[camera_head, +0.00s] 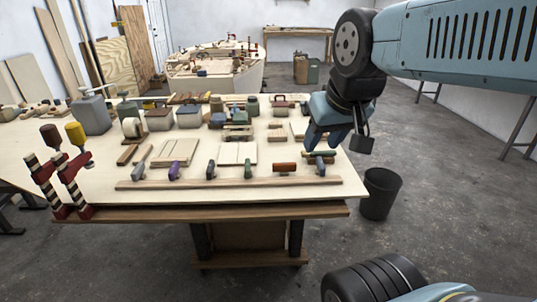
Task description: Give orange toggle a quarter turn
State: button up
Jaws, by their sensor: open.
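A long wooden strip (230,183) lies along the front of the workbench. It carries a row of small toggles. The orange toggle (285,167) is toward the right end of the row, with its orange-brown bar lying crosswise, left to right. My gripper (322,147) hangs from the upper right with its fingers pointing down. It is open and appears empty. In the picture it is above and to the right of the orange toggle, near the blue-grey toggle (320,166). I cannot tell its exact height over the bench.
Purple (174,171) and dark (211,170) toggles stand left on the strip. Wooden boards (237,153) and several tools lie behind. A black bin (380,193) stands on the floor at right.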

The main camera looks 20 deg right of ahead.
aim_at(276, 167)
jog(key=i, duration=0.45)
jog(key=u, duration=0.2)
jog(key=k, duration=0.85)
jog(key=z, duration=0.1)
jog(key=i, duration=0.9)
jog(key=z, duration=1.05)
